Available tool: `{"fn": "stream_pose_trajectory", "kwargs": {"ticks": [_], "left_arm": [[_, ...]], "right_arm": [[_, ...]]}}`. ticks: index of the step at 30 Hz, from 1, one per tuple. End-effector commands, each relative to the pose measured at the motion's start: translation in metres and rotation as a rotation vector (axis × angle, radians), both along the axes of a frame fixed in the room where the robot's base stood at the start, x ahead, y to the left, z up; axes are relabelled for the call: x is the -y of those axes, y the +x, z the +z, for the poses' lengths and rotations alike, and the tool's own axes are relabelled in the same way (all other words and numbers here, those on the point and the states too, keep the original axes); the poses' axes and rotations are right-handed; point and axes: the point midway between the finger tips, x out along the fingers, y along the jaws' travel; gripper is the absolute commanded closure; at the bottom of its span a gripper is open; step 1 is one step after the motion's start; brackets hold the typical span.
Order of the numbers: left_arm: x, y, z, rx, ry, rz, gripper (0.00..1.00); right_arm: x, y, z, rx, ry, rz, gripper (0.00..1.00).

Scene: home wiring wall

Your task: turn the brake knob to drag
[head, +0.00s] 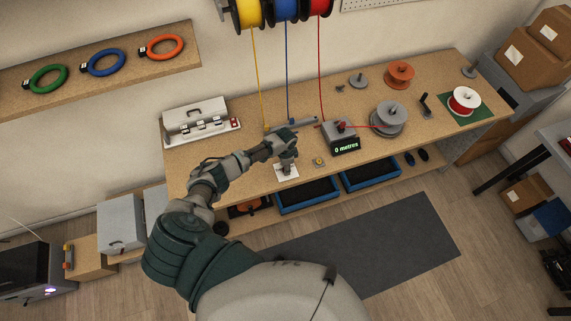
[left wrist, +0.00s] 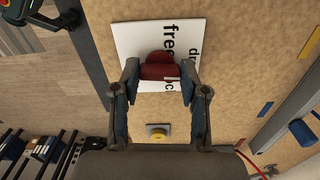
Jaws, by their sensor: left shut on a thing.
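The brake knob (left wrist: 160,68) is dark red and sits on a white label plate (left wrist: 122,45) in the left wrist view. The plate carries the word "free" and other words partly covered by the knob and fingers. My left gripper (left wrist: 159,80) has a finger on each side of the knob and is shut on it. In the head view my left gripper (head: 287,165) is over the white plate (head: 287,176) near the bench's front edge, and it hides the knob. The knob's exact pointing is hard to tell. My right gripper is not in view.
A small yellow button (head: 319,161) is beside the plate. A grey box with a display reading "0 metres" (head: 345,146) stands to the right, with red wire running to a grey spool (head: 389,119). Yellow, blue and red wires hang from spools above. Blue trays (head: 309,196) lie below.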

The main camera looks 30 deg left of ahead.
Motion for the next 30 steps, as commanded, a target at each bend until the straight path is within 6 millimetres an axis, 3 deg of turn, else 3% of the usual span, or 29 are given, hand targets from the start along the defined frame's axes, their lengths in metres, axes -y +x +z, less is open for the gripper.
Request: {"fn": "stream_pose_trajectory", "kwargs": {"ticks": [22,23,24,26,30], "left_arm": [[-0.0002,0.0047,0.0031,0.013,-0.001,0.089,0.91],[-0.0002,0.0048,0.0032,0.013,-0.001,0.088,0.52],[-0.0002,0.0047,0.0031,0.013,-0.001,0.088,0.42],[-0.0002,0.0041,0.0027,0.011,0.000,0.088,0.31],[-0.0003,0.0027,0.0018,0.008,0.000,0.088,0.31]], "right_arm": [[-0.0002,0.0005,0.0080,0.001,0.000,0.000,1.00],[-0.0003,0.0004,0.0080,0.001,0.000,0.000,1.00],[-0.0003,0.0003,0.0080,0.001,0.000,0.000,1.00],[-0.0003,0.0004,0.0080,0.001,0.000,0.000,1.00],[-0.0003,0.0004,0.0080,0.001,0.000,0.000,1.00]]}}
